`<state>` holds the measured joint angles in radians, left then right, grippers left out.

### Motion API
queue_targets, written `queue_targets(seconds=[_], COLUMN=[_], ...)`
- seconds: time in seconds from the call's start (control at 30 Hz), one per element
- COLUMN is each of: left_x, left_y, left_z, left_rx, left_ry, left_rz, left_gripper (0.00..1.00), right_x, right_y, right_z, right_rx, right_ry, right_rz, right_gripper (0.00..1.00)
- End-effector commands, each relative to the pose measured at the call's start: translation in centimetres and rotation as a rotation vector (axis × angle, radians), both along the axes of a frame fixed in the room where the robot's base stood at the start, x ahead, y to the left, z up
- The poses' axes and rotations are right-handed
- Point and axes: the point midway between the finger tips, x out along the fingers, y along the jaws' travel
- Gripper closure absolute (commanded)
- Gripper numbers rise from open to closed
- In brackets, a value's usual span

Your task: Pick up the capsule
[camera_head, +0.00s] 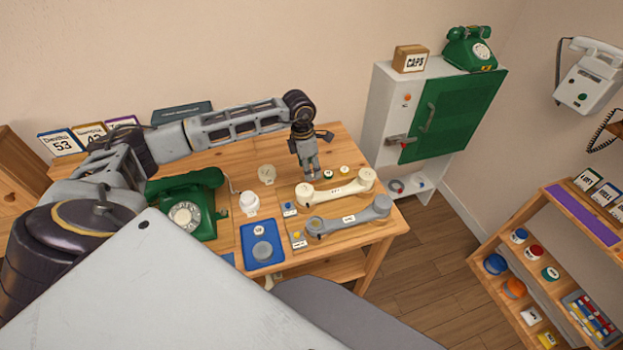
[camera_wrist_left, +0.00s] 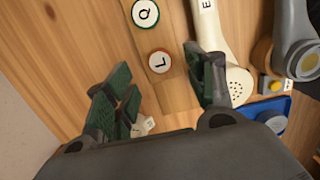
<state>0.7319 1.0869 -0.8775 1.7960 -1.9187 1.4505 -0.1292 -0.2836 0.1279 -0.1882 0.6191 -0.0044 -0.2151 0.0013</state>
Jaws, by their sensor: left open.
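No single item is clearly marked as the capsule. Two small round lettered discs could be capsules. One with a red-brown rim and an L (camera_wrist_left: 160,63) lies on the wood between and just ahead of my left gripper's fingers. One with a green rim and a Q (camera_wrist_left: 145,14) lies farther off. In the head view, two small discs (camera_head: 328,172) lie just right of the left gripper (camera_head: 311,174), which points down above the table. The left gripper (camera_wrist_left: 160,97) is open, fingers apart, and nothing is held. My right gripper is not in view.
A cream handset (camera_head: 335,188) and a grey handset (camera_head: 348,217) lie close to the gripper. A blue tray (camera_head: 279,257) holds a grey round part. A green dial phone (camera_head: 188,203) stands left. A white cabinet (camera_head: 385,100) with a green door stands behind right.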

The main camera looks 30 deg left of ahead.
Motion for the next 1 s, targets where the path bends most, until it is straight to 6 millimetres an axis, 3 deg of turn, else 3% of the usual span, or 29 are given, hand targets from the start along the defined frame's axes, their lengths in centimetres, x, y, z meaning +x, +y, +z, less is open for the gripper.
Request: queue_targets(seconds=[0.4,0.87,1.0], left_x=[0.4,0.4,0.4], left_y=[-0.3,-0.4,-0.3], left_z=[-3.9,-4.0,-4.0], left_rx=[-0.001,0.0,-0.001], left_ry=[0.001,0.0,0.001], left_rz=[0.001,0.0,0.0], left_gripper=[0.45,0.45,0.59], right_x=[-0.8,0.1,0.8], right_y=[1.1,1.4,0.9], right_z=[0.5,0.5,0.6], right_rx=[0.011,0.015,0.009], right_ry=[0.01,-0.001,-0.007], right_rz=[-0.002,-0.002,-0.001], right_gripper=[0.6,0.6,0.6])
